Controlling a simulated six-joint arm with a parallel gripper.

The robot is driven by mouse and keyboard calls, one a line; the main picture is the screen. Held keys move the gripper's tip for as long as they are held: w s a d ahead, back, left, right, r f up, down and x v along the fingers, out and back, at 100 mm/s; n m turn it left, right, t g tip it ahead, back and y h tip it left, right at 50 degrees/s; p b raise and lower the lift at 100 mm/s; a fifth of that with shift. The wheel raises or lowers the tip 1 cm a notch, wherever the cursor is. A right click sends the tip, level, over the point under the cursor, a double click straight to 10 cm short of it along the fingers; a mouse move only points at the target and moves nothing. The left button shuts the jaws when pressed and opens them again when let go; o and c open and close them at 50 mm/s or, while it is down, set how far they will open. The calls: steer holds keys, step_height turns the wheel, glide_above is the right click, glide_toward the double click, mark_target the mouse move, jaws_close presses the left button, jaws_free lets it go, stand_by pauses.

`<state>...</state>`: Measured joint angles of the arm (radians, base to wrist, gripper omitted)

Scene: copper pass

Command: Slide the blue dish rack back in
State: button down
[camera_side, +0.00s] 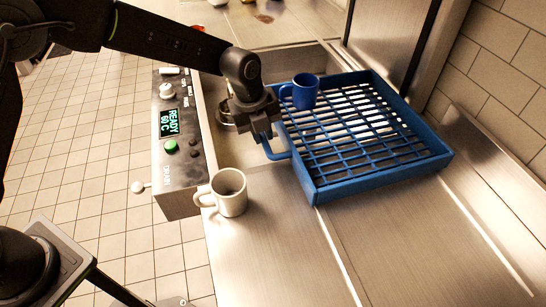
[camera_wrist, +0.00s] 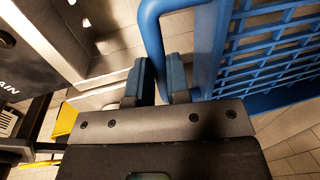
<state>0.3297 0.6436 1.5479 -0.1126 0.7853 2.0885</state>
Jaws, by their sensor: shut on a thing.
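The blue dish rack (camera_side: 385,180) is a flat grid tray on the steel counter, right of my gripper in the side view. Its grid also shows in the wrist view (camera_wrist: 270,50). Its handle (camera_side: 278,155) is a blue bar loop on the left side, seen close up in the wrist view (camera_wrist: 152,32). My gripper (camera_side: 264,132) is shut on this handle; in the wrist view (camera_wrist: 161,78) the bar runs between the fingers. The exact contact is partly hidden.
A blue mug (camera_side: 305,91) stands on the rack's far left corner. A cream mug (camera_side: 230,195) stands on the counter in front of the handle. A control panel (camera_side: 183,145) with a lit display is at the left. A tiled wall (camera_side: 497,65) bounds the right.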

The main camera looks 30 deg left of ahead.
steer(key=w+a, duration=1.6)
steer(key=shift+a, duration=0.25)
steer(key=shift+w, duration=0.1)
steer(key=c, duration=1.1)
jaws_free()
steer(key=shift+d, duration=0.1)
step_height(320, 180, up, 14)
steer(key=s+a, duration=0.1)
steer(key=shift+s+a+f, duration=0.2)
steer(key=shift+s+a, duration=0.2)
